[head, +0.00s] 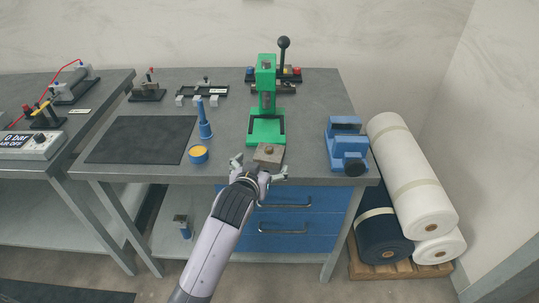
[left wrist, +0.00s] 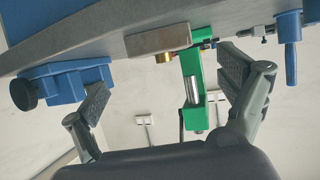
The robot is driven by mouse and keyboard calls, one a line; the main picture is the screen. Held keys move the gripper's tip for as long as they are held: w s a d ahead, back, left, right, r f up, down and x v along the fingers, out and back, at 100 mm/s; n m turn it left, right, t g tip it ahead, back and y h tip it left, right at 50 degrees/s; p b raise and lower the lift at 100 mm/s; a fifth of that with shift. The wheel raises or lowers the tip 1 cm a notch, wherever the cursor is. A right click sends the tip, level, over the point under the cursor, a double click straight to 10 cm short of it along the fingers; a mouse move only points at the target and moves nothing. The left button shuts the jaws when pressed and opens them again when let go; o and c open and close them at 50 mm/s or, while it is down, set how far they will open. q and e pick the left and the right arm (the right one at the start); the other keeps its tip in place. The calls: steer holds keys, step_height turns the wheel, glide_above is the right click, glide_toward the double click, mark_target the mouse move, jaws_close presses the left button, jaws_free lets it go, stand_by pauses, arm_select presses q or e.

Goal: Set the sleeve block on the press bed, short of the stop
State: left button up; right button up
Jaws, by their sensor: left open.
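The sleeve block (head: 268,154) is a grey-brown block with a small brass piece on top, at the table's front edge just in front of the green press (head: 266,76). The press bed (head: 266,141) is the green base behind it; I cannot tell whether block and bed touch. No stop can be made out clearly. My left gripper (head: 260,170) is open and empty at the table edge, its fingers spread to either side of the block's near side. In the upside-down left wrist view, the block (left wrist: 158,40) lies beyond the open fingers (left wrist: 170,98). My right gripper is not visible.
A blue vise-like fixture (head: 346,145) stands to the right. A yellow-topped blue cup (head: 199,154), a blue post (head: 204,122) and a dark mat (head: 142,140) are to the left. Blue drawers (head: 285,221) sit under the table. Rolls (head: 412,170) lean at the right.

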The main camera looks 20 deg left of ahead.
mark_target(268, 153)
arm_select(q)
steer(key=x, duration=0.3)
steer(key=shift+r+p+x, duration=0.1)
steer(key=shift+p+x, duration=0.05)
steer(key=shift+x, duration=1.2)
steer(key=shift+r+p+x, duration=0.15)
steer(key=shift+x, duration=1.2)
steer(key=shift+w, duration=0.1)
steer(key=c, duration=2)
steer(key=shift+w+r, duration=0.1)
steer(key=shift+r, duration=0.1)
steer(key=shift+c, duration=0.2)
